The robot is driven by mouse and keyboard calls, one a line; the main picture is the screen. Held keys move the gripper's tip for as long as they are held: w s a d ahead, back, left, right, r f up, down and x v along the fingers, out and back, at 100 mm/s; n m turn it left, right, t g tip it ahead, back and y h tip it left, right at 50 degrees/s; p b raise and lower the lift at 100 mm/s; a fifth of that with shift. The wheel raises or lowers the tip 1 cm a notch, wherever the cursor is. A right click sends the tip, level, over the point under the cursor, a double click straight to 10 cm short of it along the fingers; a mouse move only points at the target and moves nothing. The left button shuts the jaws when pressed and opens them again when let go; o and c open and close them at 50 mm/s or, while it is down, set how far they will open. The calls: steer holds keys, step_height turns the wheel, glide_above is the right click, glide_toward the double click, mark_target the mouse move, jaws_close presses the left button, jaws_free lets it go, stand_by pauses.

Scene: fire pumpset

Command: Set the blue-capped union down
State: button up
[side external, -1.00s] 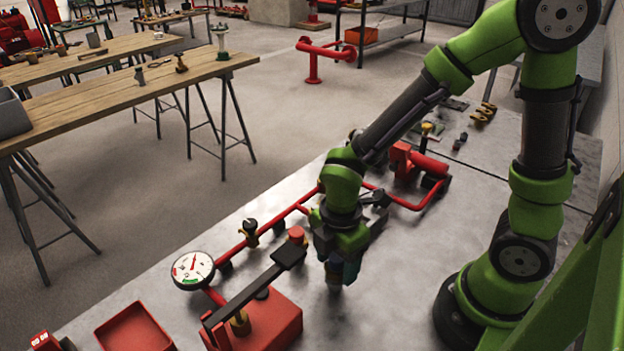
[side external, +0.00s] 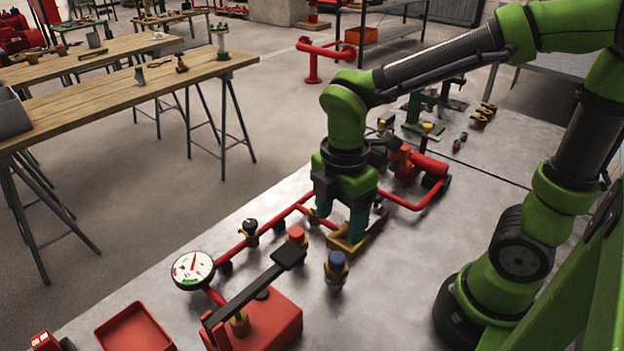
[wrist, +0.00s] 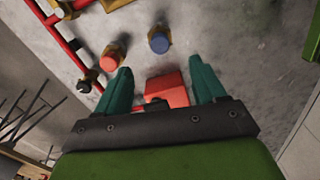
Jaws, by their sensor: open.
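The blue-capped union (side external: 337,268) stands upright on the grey metal table, to the right of the red-capped fitting (side external: 297,235). Its blue cap (wrist: 158,43) also shows in the wrist view, beyond my fingertips. My gripper (side external: 340,222) is open and apart from the union, above and behind it in the side view. In the wrist view my two teal fingers (wrist: 161,72) are spread with nothing held between them; a red block shows in the gap, farther off.
A red pump base with a long black lever (side external: 250,288) lies at the front. A pressure gauge (side external: 193,270) and red pipes (side external: 278,222) run along the left. A yellowish block (side external: 346,244) lies below my gripper. The table right of the union is clear.

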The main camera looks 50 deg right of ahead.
steer(key=s+d+r+m+t+y, duration=0.2)
steer(key=d+r+m+t, duration=0.5)
steer(key=m, duration=1.3)
steer(key=shift+d+r, duration=0.15)
steer(key=shift+r, duration=0.45)
